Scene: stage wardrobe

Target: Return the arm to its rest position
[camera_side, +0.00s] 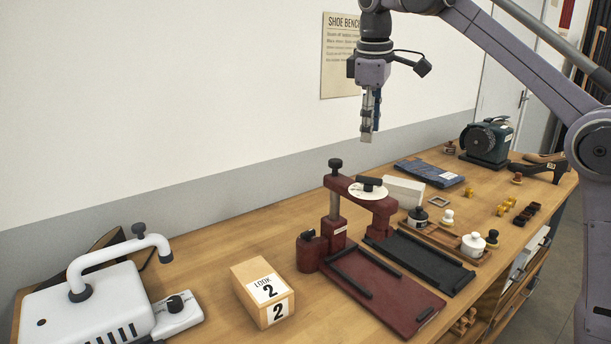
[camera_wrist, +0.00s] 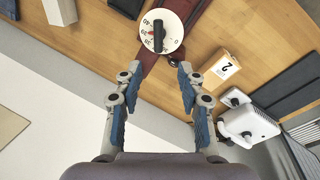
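My gripper (camera_side: 369,135) hangs pointing down, high above the bench, in the side view. It is behind and above the dark red press (camera_side: 335,210) and touches nothing. In the wrist view my gripper (camera_wrist: 160,75) has its two blue-padded fingers spread apart with nothing between them. The press's white dial (camera_wrist: 162,31) with a black knob shows beyond the fingertips. My arm is raised and bent, coming in from the right.
A wall stands behind. Air around my gripper is clear.

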